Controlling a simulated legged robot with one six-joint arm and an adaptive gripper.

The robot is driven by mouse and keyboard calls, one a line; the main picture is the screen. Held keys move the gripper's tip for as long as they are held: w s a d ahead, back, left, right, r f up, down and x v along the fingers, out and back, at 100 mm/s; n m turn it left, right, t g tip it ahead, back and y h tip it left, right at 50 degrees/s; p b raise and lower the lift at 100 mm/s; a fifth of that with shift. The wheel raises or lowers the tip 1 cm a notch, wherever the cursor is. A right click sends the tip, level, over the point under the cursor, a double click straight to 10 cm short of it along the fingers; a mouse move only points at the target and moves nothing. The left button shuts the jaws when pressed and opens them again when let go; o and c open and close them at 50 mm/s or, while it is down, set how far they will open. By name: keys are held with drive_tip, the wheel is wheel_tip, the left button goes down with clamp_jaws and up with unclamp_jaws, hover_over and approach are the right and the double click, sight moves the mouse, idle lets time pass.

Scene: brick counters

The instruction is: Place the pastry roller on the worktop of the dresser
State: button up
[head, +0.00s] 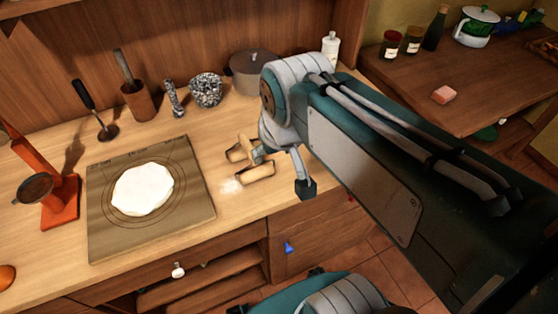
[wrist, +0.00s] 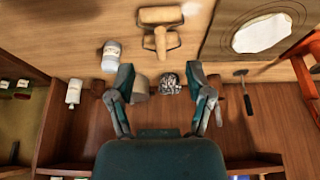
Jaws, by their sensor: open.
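The pastry roller (head: 254,174) is pale wood with a larger and a smaller roller on a central handle. It lies on the light wooden worktop (head: 205,117) of the dresser, right of the pastry board, beside a flour patch. In the wrist view the whole pastry roller (wrist: 160,17) shows at the top, beyond the fingertips. My gripper (head: 283,170) is open, its fingers over and beside the roller in the head view, partly hiding it. In the wrist view my gripper (wrist: 160,72) has nothing between its fingers. I cannot tell whether a finger touches the roller.
A board (head: 197,207) with white dough (head: 143,189) lies left of the roller. Behind are a lidded pot (head: 250,72), a speckled mortar (head: 206,90) and a utensil holder (head: 136,100). An orange scale (head: 60,202) stands left. A white jar (wrist: 111,55) is near the roller.

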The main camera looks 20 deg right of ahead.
drive_tip(key=shift+t, duration=0.6)
drive_tip(key=shift+s+f, duration=0.25)
drive_tip(key=shift+s, duration=0.45)
drive_tip(key=shift+s+f, duration=0.2)
drive_tip(key=shift+s, duration=0.55)
drive_tip(key=shift+s+f, duration=0.25)
drive_tip(key=shift+s, duration=0.45)
